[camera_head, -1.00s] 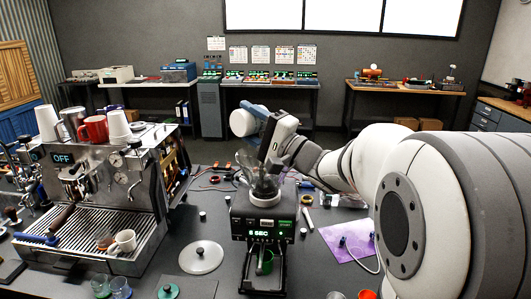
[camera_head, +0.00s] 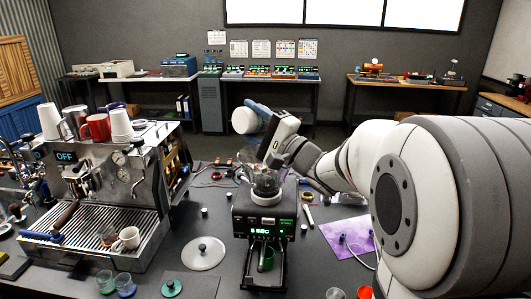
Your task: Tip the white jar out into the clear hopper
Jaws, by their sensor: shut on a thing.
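My gripper (camera_head: 258,110) is shut on the white jar (camera_head: 244,121) and holds it in the air, above and slightly left of the clear hopper (camera_head: 265,178). The jar lies tilted on its side, with a round white end toward the left. My gripper's dark body hides its right part, so I cannot tell where its mouth points. The hopper is a see-through bowl on top of the dark grinder (camera_head: 262,222), whose display reads "5 SEC". Dark matter shows low in the hopper; whether it is beans is unclear.
A steel espresso machine (camera_head: 100,195) with cups on top stands at the left. A round lid (camera_head: 204,253) lies left of the grinder. A purple mat (camera_head: 347,238) and small tools lie at the right.

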